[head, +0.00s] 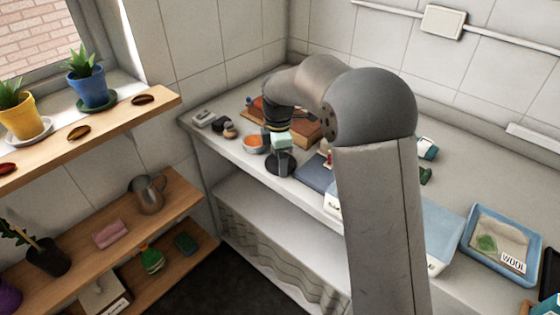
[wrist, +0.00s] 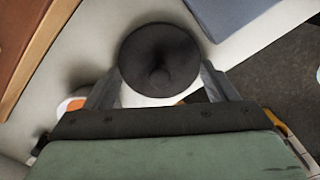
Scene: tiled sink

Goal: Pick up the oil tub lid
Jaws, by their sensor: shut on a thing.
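The oil tub lid, a dark round disc with a central knob (wrist: 160,75), lies between the two fingertips in the wrist view. It also shows in the head view as a black disc (head: 280,166) over the counter's front edge. My gripper (head: 282,152) is above it, pointing down, with its fingers shut on the lid; the wrist view shows the fingers (wrist: 160,82) on its left and right. A round white container with orange contents (head: 254,144) stands just left of the lid. I cannot tell the exact gap between lid and counter.
A brown wooden board (head: 305,125) lies behind my gripper. A blue-grey slab (head: 316,175) is to the right. Small dark and grey items (head: 215,122) sit at the counter's left end. A blue tray (head: 474,235) is far right. The shelves (head: 110,248) are lower left.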

